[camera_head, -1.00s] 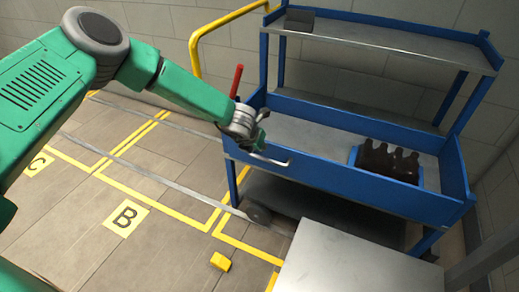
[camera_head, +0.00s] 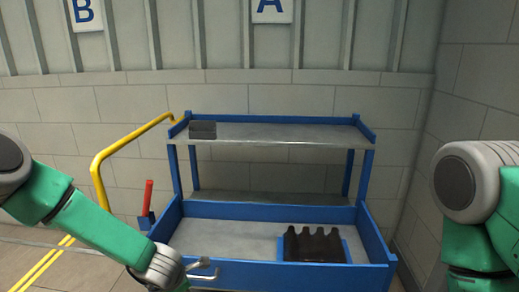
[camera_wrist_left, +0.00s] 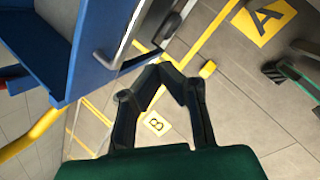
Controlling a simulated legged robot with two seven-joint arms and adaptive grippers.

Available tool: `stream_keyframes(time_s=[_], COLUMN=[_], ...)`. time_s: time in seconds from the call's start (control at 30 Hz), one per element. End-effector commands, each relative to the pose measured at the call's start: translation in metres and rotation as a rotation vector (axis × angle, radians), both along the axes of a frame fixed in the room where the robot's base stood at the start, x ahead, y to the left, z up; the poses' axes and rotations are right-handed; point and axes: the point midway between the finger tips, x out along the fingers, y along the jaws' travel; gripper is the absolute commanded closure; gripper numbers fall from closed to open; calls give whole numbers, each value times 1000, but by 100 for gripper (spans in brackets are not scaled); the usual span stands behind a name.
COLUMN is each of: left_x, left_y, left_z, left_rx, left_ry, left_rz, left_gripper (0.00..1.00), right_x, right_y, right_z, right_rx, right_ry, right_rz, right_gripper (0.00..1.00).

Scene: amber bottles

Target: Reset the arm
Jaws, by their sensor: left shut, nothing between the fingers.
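My left arm comes in from the left in the head view, and my left gripper (camera_head: 184,286) is low in the picture, partly cut off by the bottom edge. It is beside the front handle (camera_head: 203,274) of the blue cart (camera_head: 275,272). In the left wrist view the left gripper (camera_wrist_left: 160,70) shows its dark fingers drawn together at the tips, with nothing between them. My right arm shows only its upper part at the right edge of the head view; the right gripper is out of view.
Several dark amber bottles (camera_head: 315,246) stand in a blue crate on the cart's lower tray. A dark box (camera_head: 203,130) sits on the upper shelf (camera_head: 280,133). A yellow rail (camera_head: 98,180) and a red handle (camera_head: 148,197) are at left. A yellow block (camera_wrist_left: 207,69) lies on open floor.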

Motion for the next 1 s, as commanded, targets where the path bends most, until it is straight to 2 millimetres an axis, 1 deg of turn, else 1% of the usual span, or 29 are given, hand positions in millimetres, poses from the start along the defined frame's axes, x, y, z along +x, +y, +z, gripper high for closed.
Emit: stream_keyframes(time_s=[0.03,0.07,0.1,0.17,0.2,0.27,0.3,0.4,0.5,0.6,0.67,1.0], left_x=[-40,-62,-90,-135,-164,-208,-235,-293,-333,-355,-362,-363], left_y=[-5,-5,-4,0,5,14,20,36,48,55,57,57], left_z=[-21,-30,-41,-54,-60,-65,-66,-61,-52,-45,-43,-42], left_rx=[118,184,267,376,440,514,550,596,603,596,593,591], left_ry=[42,61,87,127,152,188,205,236,246,244,243,241], left_rz=[-228,-365,-550,-830,-1017,-1290,-1459,-1821,-2073,-2218,-2258,-2267], left_gripper=[100,100,100,100,100,100,100,100,100,100,100,100], right_x=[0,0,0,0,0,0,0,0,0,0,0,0], right_y=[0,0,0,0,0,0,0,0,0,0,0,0], right_z=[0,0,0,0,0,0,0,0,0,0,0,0], right_rx=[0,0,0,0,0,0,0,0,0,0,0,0], right_ry=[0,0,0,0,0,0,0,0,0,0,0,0], right_rz=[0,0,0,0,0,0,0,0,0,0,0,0], right_gripper=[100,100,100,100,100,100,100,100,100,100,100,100])
